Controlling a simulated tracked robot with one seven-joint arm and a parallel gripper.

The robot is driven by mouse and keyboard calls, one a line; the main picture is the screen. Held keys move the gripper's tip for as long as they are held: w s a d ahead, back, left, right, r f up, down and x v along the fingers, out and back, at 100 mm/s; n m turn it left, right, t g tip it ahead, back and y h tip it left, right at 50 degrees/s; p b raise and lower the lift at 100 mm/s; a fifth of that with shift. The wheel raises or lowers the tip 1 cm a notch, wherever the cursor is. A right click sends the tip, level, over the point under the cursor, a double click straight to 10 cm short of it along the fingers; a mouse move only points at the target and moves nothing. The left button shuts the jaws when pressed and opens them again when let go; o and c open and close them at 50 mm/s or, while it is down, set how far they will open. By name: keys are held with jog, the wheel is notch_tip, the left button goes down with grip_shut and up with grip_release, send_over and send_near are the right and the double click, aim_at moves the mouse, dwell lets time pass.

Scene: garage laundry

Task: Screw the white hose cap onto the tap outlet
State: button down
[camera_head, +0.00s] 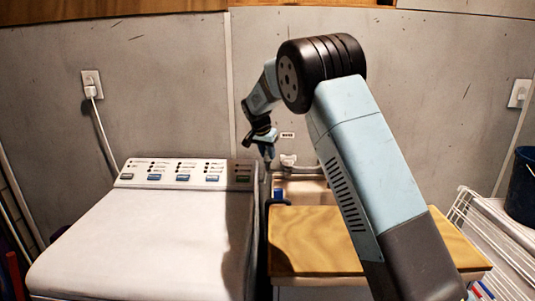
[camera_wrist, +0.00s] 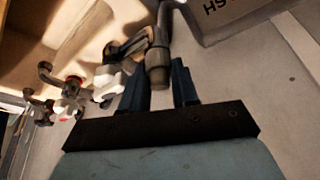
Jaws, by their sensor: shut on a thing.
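My gripper (camera_head: 268,156) hangs down at the back wall, between the washing machine and the wooden-topped cabinet, just left of a tap with a white handle (camera_head: 288,160). In the wrist view my gripper's two dark blue fingers (camera_wrist: 160,80) stand on either side of a grey-brown cylindrical piece (camera_wrist: 157,68) and are shut on it. It looks shaded rather than white, so I cannot tell whether it is the hose cap. A metal tap body (camera_wrist: 130,46) comes up close to it or meets it. The join and the tap outlet are not clear.
The washing machine (camera_head: 150,240) stands left, its control panel at the back. The wooden top (camera_head: 310,240) is to the right, mostly bare. Another tap (camera_wrist: 65,93) shows in the wrist view. A drying rack (camera_head: 500,235) and a dark bucket (camera_head: 522,190) are at far right.

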jog(key=m+g+h, duration=0.1)
jog(key=m, duration=0.3)
jog(key=shift+m, duration=0.3)
jog(key=shift+a+f+m+g+h, duration=0.1)
jog(key=shift+m+g+h, duration=0.35)
jog(key=shift+m, duration=0.55)
jog(key=m+g, duration=0.1)
jog(key=m, duration=0.2)
jog(key=shift+h, duration=0.25)
jog(key=c, duration=0.8)
grip_release()
jog(key=v, duration=1.3)
jog(key=shift+r, duration=0.35)
